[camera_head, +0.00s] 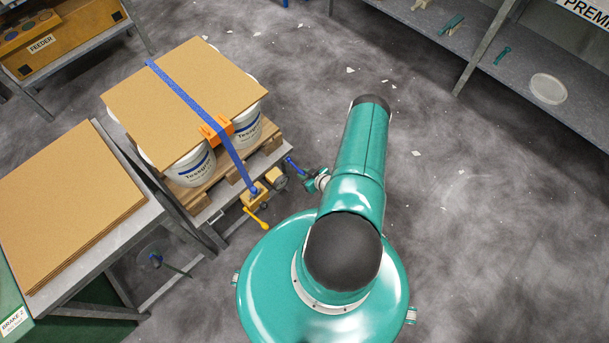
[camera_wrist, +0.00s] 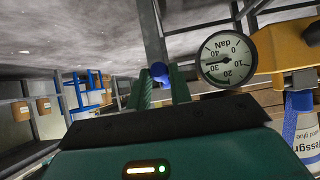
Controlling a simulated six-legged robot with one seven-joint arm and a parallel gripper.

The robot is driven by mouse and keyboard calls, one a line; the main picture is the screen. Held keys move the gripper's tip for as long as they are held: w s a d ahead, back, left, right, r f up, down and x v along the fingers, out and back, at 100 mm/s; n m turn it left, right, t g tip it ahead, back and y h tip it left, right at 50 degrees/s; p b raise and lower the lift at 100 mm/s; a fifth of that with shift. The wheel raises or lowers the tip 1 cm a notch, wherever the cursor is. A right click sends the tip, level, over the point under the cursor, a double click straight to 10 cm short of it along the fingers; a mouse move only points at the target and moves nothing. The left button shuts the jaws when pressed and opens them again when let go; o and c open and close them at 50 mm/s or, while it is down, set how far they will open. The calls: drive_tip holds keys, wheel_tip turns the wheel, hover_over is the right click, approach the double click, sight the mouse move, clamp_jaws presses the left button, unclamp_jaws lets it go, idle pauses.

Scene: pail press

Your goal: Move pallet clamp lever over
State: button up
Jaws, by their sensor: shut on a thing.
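The pallet clamp is a yellow body (camera_head: 255,196) at the right edge of the pallet stand, under a blue strap (camera_head: 232,160). A yellow handle (camera_head: 257,219) sticks out at its lower end. A round dial gauge (camera_wrist: 227,57) is beside the yellow body in the wrist view. The clamp lever has a blue end (camera_head: 291,162), and its blue knob (camera_wrist: 160,72) shows between my fingers in the wrist view. My gripper (camera_head: 304,179) is shut on the lever, right of the clamp. The lever's lower part is hidden by my gripper.
Strapped white pails (camera_head: 190,170) stand on a wooden pallet (camera_head: 207,194) under a cardboard sheet (camera_head: 180,95). A table with stacked brown sheets (camera_head: 65,205) is at left. A grey shelf (camera_head: 505,60) is at upper right. The floor between is mostly clear, with scattered scraps.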

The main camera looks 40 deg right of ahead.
drive_tip(key=shift+r, duration=0.1)
drive_tip(key=shift+r, duration=1.3)
drive_tip(key=shift+w+r, duration=0.15)
drive_tip(key=shift+r, duration=0.4)
drive_tip(key=shift+w+r, duration=0.15)
drive_tip(key=shift+r, duration=0.4)
drive_tip(key=shift+w+r, duration=0.45)
drive_tip(key=shift+r, duration=0.4)
clamp_jaws()
drive_tip(key=shift+w+r, duration=0.1)
drive_tip(key=shift+r, duration=0.1)
